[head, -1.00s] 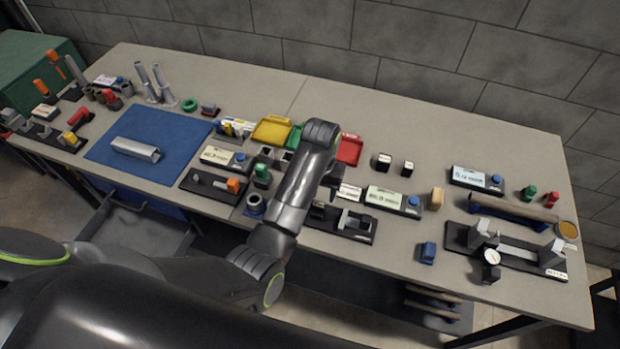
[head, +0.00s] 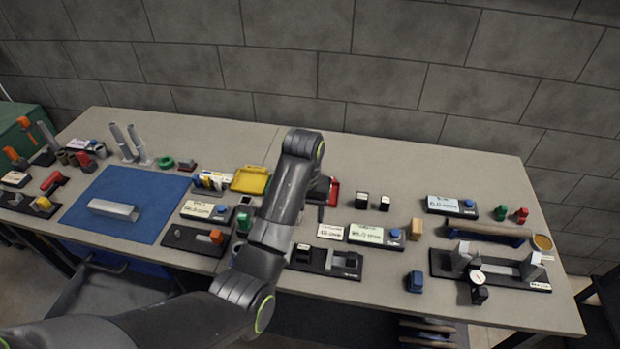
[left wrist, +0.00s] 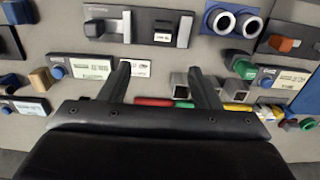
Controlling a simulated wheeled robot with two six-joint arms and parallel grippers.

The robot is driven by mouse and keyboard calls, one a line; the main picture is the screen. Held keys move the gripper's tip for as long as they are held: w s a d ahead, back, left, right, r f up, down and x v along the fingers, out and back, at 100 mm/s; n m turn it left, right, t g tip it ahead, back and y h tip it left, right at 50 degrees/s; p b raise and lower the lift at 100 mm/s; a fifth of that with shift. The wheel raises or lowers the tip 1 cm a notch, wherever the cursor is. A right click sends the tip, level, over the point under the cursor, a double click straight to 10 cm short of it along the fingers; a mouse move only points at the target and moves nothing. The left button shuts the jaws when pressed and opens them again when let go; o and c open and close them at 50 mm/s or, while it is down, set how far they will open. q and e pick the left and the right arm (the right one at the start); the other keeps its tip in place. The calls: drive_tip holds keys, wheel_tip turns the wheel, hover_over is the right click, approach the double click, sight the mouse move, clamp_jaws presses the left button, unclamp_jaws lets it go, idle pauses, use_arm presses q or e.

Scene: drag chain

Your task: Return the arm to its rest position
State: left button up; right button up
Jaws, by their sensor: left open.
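My left arm (head: 285,200) comes in from the lower left in the head view and bends above the middle of the workbench. The bench items lie below and beyond the fingers. My right gripper is in neither view.
The grey workbench (head: 420,165) carries several fixtures and labelled blocks. A blue mat (head: 125,185) with a silver channel (head: 113,209) is at left. A black fixture (head: 500,275) is at front right. A block wall (head: 400,70) stands behind. The back of the bench is largely clear.

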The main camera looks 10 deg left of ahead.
use_arm(q)
drive_tip(key=shift+s+a, duration=0.1)
drive_tip(key=s+a+f+n+t, duration=0.2)
drive_tip(key=s+a+f, duration=0.8)
drive_tip(key=s+a, duration=0.4)
drive_tip(key=s+a+r+t+y, duration=0.15)
drive_tip(key=s+a, duration=0.25)
drive_tip(key=s, duration=0.5)
drive_tip(key=s+a+r, duration=0.3)
drive_tip(key=s+a, duration=0.1)
drive_tip(key=s, duration=0.6)
wheel_tip(320, 180, down, 33)
drive_tip(key=a+g+b, duration=0.1)
drive_tip(key=a+b, duration=0.1)
drive_tip(key=b, duration=0.6)
drive_tip(key=s+f+b, duration=0.3)
drive_tip(key=s+f, duration=0.4)
drive_tip(key=f, duration=0.4)
drive_tip(key=s+d+f+g+b, duration=0.1)
drive_tip(key=s+f+b, duration=0.2)
drive_tip(key=s+f, duration=0.5)
wheel_tip(320, 180, down, 3)
drive_tip(key=shift+d+f+m, duration=0.1)
drive_tip(key=shift+d+m, duration=0.1)
drive_tip(key=shift+m, duration=0.1)
